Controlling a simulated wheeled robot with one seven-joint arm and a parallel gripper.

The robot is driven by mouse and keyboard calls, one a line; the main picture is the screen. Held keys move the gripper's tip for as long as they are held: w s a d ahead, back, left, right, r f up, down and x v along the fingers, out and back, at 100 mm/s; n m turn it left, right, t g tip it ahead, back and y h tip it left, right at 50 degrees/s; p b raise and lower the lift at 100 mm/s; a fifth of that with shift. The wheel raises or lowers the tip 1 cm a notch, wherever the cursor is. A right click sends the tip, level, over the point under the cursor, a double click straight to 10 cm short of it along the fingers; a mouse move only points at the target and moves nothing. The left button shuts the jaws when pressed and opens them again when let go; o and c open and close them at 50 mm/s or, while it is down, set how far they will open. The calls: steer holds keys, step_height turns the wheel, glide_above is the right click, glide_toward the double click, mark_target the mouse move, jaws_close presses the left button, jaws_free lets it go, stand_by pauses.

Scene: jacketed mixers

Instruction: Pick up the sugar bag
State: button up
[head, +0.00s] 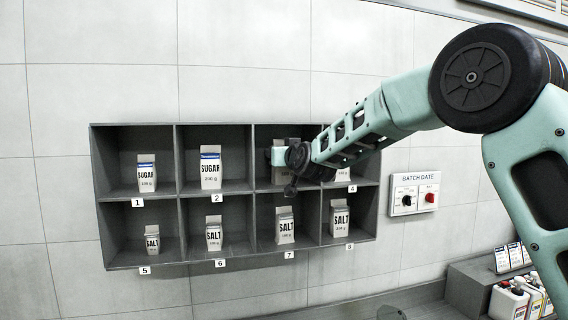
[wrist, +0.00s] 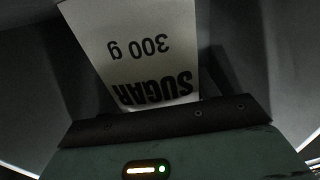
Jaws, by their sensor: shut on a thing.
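A sugar bag (wrist: 140,50) marked SUGAR 300 g fills the upper middle of the wrist view, its print upside down there. My gripper (head: 290,160) is shut on this bag in the third upper compartment of the grey shelf (head: 182,228). In the head view the gripper hides most of the bag. Two other sugar bags stand upright: a smaller one (head: 146,174) above label 1 and a taller one (head: 210,168) above label 2.
Several salt bags stand in the lower row, including one above label 8 (head: 340,218). A bag (head: 343,173) above label 4 is partly hidden by my arm. A batch date panel (head: 414,196) is on the wall at right. White jugs (head: 508,302) stand lower right.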

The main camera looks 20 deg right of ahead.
steer(key=shift+r, duration=0.2)
steer(key=shift+r+b, duration=0.55)
steer(key=shift+b, duration=0.2)
steer(key=s+b, duration=0.2)
steer(key=s, duration=0.4)
steer(key=s+d+b, duration=0.1)
steer(key=s+b, duration=0.1)
steer(key=s, duration=0.4)
steer(key=s+b, duration=0.3)
steer(key=s, duration=0.3)
steer(key=shift+d, duration=0.3)
